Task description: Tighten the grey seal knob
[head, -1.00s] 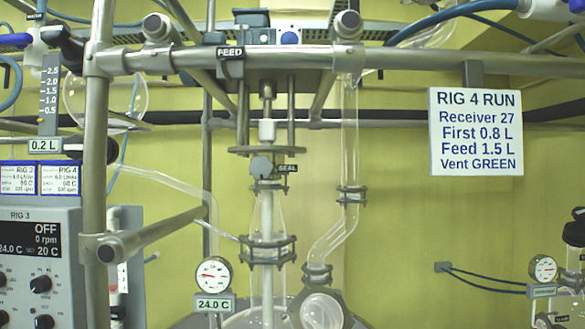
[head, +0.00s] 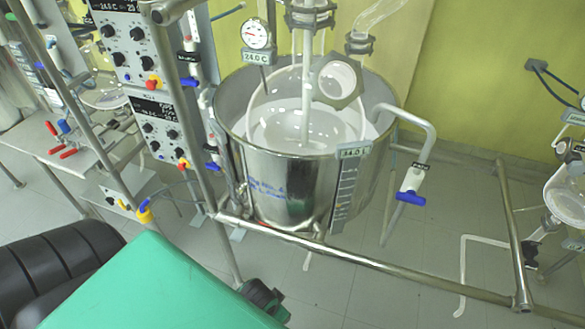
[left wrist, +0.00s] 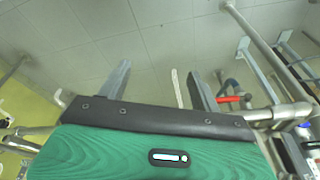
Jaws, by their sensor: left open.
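The grey seal knob is out of view in both current views. My green and black left arm parts fill the lower left of the head view; the fingers are not clearly visible there. My right gripper is in neither view.
A steel rail (head: 370,262) runs in front of the vessel. A white pipe with a blue-handled valve (head: 410,198) stands at the vessel's right. Control boxes (head: 165,128) are mounted on the left. A red handle (left wrist: 236,98) shows near my gripper in the left wrist view.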

